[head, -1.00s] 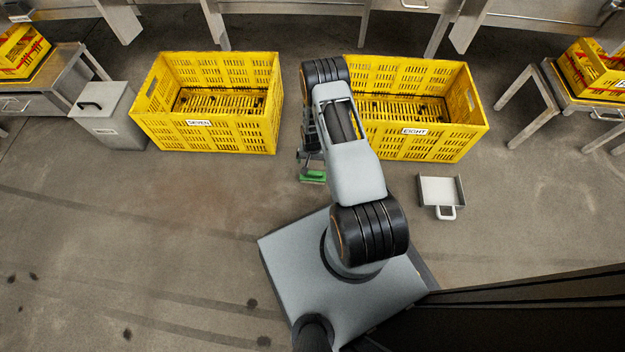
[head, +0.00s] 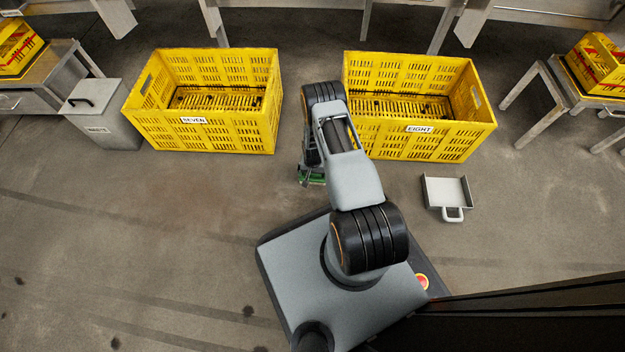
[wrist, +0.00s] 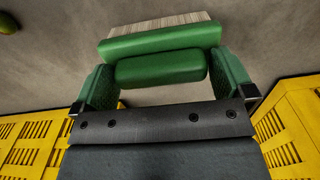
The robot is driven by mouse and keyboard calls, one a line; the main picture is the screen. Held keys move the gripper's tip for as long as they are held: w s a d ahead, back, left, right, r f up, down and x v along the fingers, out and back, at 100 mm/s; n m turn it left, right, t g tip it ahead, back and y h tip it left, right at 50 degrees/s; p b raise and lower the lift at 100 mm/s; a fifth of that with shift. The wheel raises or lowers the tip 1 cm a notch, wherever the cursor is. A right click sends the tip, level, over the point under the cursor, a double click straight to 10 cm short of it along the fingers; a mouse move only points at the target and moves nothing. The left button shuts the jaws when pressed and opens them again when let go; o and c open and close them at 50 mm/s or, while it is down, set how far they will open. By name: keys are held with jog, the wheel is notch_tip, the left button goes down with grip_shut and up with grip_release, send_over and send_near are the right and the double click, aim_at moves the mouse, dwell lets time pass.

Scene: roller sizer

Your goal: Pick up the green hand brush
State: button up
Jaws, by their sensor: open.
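The green hand brush (head: 318,178) is on the floor, between the two crates and partly hidden by my gripper (head: 305,174). In the wrist view, the brush (wrist: 160,42) shows a green block with pale bristles on its far side and a rounded green grip (wrist: 160,67) nearer to me. My gripper (wrist: 166,72) is open, with its two green-padded fingers on either side of the grip. A gap shows at the left finger; at the right, I cannot tell whether there is contact.
Yellow crates labelled SEVEN (head: 200,137) and EIGHT (head: 420,143) stand close behind, left and right. A grey lidded bin (head: 104,120) is far left. A metal dustpan (head: 447,193) lies to the right. A greenish round thing (wrist: 7,23) is on the floor. The left floor is clear.

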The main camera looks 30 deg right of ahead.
jog(key=shift+f, duration=0.2)
jog(key=c, duration=0.7)
jog(key=shift+o, duration=0.2)
jog(key=shift+r, duration=0.15)
jog(key=shift+r+p, duration=0.3)
jog(key=shift+p, duration=0.05)
jog(key=r, duration=0.1)
jog(key=r+p, duration=0.2)
jog(key=shift+s+d+r, duration=0.25)
jog(key=shift+r, duration=0.1)
jog(key=s+d+r+p, duration=0.6)
jog(key=s+d+r, duration=0.2)
jog(key=s, duration=0.2)
jog(key=shift+s+r+p, duration=0.25)
jog(key=shift+p, duration=0.05)
